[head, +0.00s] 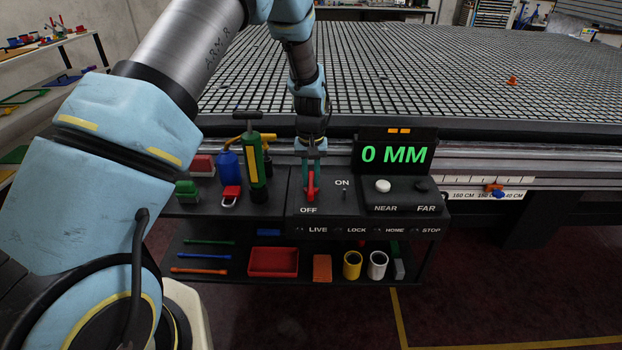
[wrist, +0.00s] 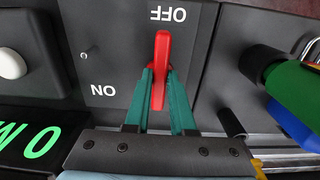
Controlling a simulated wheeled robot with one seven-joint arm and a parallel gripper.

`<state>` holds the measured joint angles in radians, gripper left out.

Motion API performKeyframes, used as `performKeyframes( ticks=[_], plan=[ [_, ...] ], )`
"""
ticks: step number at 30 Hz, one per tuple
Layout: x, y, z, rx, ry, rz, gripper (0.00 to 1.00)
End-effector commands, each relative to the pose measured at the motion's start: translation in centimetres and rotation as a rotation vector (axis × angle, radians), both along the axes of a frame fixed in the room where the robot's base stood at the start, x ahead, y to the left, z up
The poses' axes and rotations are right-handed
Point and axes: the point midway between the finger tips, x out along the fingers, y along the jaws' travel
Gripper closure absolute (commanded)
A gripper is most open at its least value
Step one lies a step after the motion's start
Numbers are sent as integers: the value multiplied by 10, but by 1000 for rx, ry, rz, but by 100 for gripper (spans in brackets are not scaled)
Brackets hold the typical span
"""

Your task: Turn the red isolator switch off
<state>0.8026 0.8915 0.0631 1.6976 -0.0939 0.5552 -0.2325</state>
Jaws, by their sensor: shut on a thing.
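The red isolator switch (head: 310,190) is a red lever on the dark console. In the wrist view the lever (wrist: 162,48) points up the picture, with its end close below the OFF label (wrist: 168,15). The ON label (wrist: 103,90) is to its lower left there. In the head view the OFF label (head: 308,210) is just below the lever and the ON label (head: 342,183) is to its upper right. My gripper (head: 310,168) reaches down from above. Its teal fingers (wrist: 161,80) are shut on the lever, one on each side, hiding part of its flanks.
A small toggle (head: 345,194) and a white knob (head: 383,186) are right of the lever, below a display (head: 395,154) reading 0 MM. A green pump (head: 254,165) and a red padlock (head: 231,193) stand close on the left. The grid table (head: 430,70) lies behind.

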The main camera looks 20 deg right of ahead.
Motion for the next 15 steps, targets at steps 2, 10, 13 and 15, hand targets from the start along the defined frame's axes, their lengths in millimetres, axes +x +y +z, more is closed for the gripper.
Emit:
performKeyframes(
  ticks=[2,10,13,15],
  plan=[
    [0,0,1,0,0,-3,100],
    [0,0,0,0,0,-1,49],
    [0,0,0,0,0,-1,48],
    [0,0,0,0,0,-1,48]
  ],
)
